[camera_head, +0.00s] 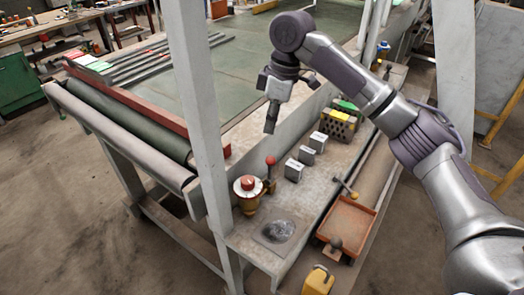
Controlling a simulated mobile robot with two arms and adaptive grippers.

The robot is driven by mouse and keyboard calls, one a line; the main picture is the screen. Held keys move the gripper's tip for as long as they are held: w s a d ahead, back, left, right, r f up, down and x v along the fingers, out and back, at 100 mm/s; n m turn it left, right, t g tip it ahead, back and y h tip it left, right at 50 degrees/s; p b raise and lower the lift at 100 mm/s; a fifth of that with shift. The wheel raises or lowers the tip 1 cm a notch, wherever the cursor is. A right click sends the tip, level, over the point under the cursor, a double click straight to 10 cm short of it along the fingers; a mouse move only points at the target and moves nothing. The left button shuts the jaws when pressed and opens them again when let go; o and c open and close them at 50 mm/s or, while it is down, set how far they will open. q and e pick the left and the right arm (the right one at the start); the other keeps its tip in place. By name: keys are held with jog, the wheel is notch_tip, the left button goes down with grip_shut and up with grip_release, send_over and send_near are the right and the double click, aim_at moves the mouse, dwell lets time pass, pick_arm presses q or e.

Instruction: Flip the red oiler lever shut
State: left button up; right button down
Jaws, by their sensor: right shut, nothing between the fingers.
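The oiler (246,200) is a small brass-coloured body with a red and white top, standing on the grey ledge of the machine. Its lever (270,161) has a red ball knob and stands roughly upright at the oiler's right side. My right gripper (269,127) hangs from the arm coming in from the right, pointing down. It is shut and empty, above and apart from the red knob in the picture. My left gripper is not in view.
Several pale blocks (306,154) and a yellow block with holes (338,125) sit along the ledge (262,236). A red tray (347,226) is at the right. A white post (200,110) rises left of the oiler. A green table surface (235,60) lies behind.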

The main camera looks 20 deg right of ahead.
jog(key=shift+w+a+f, duration=0.15)
jog(key=shift+w+f, duration=0.05)
jog(key=shift+f, duration=0.25)
jog(key=shift+w+a+f, duration=0.15)
jog(key=shift+f, duration=0.3)
jog(key=p, duration=0.1)
send_over(269, 169)
jog(key=w, duration=0.1)
notch_tip(269, 169, down, 4)
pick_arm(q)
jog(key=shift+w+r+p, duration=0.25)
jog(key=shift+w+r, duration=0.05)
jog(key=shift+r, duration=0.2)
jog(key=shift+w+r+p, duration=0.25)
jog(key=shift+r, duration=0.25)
pick_arm(e)
jog(key=f, duration=0.1)
jog(key=a+f, duration=0.1)
jog(key=f, duration=0.2)
jog(key=shift+w+a+f, duration=0.15)
jog(key=shift+a+f, duration=0.15)
jog(key=shift+a, duration=0.05)
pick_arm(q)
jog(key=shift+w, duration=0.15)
